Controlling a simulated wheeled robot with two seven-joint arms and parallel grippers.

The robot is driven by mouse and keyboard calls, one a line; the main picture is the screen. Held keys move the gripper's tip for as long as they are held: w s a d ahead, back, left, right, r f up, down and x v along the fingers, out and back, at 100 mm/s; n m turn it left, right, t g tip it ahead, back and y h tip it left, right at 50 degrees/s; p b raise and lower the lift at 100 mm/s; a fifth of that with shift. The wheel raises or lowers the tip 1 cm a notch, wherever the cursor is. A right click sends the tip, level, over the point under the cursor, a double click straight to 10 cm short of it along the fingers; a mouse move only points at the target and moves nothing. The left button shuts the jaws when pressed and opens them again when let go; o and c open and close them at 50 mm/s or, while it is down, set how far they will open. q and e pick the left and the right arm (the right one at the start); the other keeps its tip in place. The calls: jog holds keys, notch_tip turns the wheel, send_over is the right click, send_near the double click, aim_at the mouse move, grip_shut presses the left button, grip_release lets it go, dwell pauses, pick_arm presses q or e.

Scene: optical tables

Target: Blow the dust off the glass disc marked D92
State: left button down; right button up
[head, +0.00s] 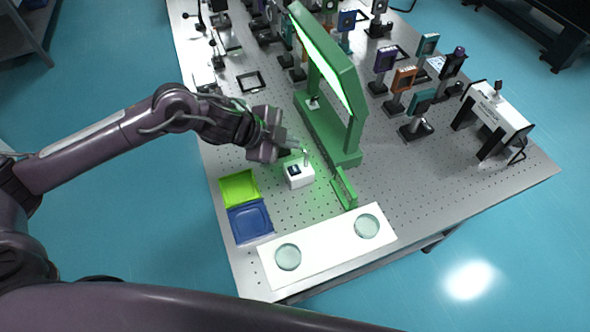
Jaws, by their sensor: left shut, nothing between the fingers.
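Two round, clear glass discs lie apart on a white mat (327,246) at the table's front edge: a left disc (288,257) and a right disc (366,227). I cannot read a D92 mark on either, and dust is too fine to tell. My left gripper (292,151) is shut and empty, just above and behind a small white block (299,179) with a dark patch on top. I cannot tell whether its fingertips touch the block. No blower can be made out for certain. My right gripper is out of view.
A green frame with a lit strip (354,135) stands right of my gripper, with a low green bar (344,188) before it. A lime tray (239,188) and blue tray (250,221) sit at the left edge. Several posted optics (403,80) and a white bridge-shaped device (497,110) stand farther right.

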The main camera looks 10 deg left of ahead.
aim_at(294, 169)
pick_arm(q)
notch_tip(294, 169, down, 6)
jog(key=b, duration=0.5)
jog(key=shift+f, duration=0.45)
jog(key=shift+a, duration=0.1)
jog(key=shift+f, duration=0.15)
dwell(1.1)
jog(key=shift+f+b, duration=0.35)
